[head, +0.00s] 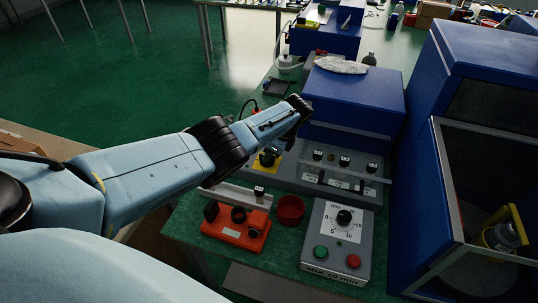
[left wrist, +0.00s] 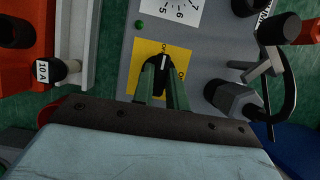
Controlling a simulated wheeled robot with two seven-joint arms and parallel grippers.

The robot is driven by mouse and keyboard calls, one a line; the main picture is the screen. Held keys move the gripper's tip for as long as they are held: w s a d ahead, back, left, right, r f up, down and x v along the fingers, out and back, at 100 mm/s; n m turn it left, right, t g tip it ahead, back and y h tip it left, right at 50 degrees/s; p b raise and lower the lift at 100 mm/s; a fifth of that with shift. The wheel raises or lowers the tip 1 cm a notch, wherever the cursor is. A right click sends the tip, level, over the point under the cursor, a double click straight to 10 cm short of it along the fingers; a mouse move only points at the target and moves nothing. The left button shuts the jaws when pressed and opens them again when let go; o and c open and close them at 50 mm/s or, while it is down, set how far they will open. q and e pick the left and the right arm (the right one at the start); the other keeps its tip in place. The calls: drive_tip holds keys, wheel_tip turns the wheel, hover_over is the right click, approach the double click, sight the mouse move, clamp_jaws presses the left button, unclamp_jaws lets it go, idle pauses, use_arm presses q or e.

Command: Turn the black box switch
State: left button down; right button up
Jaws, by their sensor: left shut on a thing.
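The black switch knob (left wrist: 157,66) sits on a yellow plate (left wrist: 135,60) on a grey panel in the left wrist view. A white mark on the knob points up toward the upper of two small labels. My left gripper (left wrist: 164,88) has its two green fingers shut on the knob, one on each side. In the head view the yellow plate (head: 257,166) shows just below my left arm, with the knob dark against it; the fingers are hard to make out there. My right gripper is not in view.
An orange-red block (head: 236,230) and a red cup (head: 290,209) stand in front of the grey panel (head: 330,180). A grey dial box (head: 338,240) with green and red buttons is beside them. Blue cabinets (head: 355,100) stand behind and right. A dark cable curves near the plate.

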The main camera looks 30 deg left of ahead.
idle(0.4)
use_arm(q)
drive_tip(key=c, duration=1.4)
unclamp_jaws()
drive_tip(key=p+v, duration=0.3)
drive_tip(key=v, duration=1)
drive_tip(key=shift+d+r+p, duration=0.15)
drive_tip(key=shift+p, duration=0.2)
drive_tip(key=shift+w, duration=0.1)
